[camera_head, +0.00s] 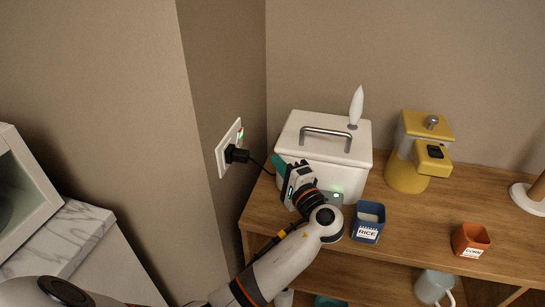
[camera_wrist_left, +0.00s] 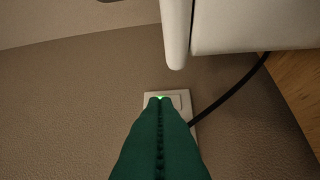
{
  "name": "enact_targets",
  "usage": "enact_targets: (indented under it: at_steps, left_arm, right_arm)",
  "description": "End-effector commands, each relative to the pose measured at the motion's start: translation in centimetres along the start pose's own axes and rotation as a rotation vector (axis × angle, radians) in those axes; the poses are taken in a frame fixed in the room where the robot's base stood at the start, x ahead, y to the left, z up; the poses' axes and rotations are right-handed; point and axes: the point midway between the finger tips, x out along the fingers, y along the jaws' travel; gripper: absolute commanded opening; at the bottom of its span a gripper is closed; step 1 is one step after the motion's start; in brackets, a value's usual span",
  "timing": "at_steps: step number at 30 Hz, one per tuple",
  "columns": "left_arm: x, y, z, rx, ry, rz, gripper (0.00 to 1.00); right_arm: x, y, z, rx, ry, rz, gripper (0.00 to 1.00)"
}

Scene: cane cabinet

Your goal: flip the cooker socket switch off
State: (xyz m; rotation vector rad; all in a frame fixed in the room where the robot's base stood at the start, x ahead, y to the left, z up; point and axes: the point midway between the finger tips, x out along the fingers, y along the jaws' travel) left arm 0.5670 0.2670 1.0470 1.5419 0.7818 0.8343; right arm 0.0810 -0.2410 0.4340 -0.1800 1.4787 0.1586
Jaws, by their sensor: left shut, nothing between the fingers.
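The white wall socket plate (camera_head: 222,158) is on the side wall, with a black plug (camera_head: 236,154) in it. The switch (camera_head: 240,133) above the plug shows green and red. My left gripper (camera_head: 278,164) is shut and empty, in front of the white cooker's left side and apart from the socket. In the left wrist view its green fingers (camera_wrist_left: 160,101) point at the socket plate (camera_wrist_left: 181,100) and hide much of it; a green glow shows at their tips. I cannot tell the switch's tilt. My right gripper is not in view.
The white lidded cooker (camera_head: 352,168) stands on the wooden cabinet (camera_head: 415,220), close to my left wrist. A black cord (camera_wrist_left: 228,95) runs from the plug towards it. A blue rice box (camera_head: 367,234), yellow blender (camera_head: 407,174) and orange box (camera_head: 466,243) stand further right.

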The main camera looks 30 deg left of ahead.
Motion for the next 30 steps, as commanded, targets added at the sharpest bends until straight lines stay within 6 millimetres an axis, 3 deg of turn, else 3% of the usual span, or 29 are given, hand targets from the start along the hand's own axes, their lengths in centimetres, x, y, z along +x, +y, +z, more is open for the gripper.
enact_targets:
  at_steps: [12, 19, 30]
  left_arm:
    - [8.6, 0.5, -0.7, 0.002, 0.003, 0.001, 0.00]
    - [10.3, 0.2, -2.5, 0.000, 0.001, 0.000, 0.00]
    - [10.7, 0.0, -2.9, -0.001, 0.000, -0.001, 0.00]
  right_arm:
    - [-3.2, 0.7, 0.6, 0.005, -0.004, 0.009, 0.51]
    - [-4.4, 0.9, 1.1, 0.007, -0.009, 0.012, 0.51]
    - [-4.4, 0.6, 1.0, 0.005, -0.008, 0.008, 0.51]
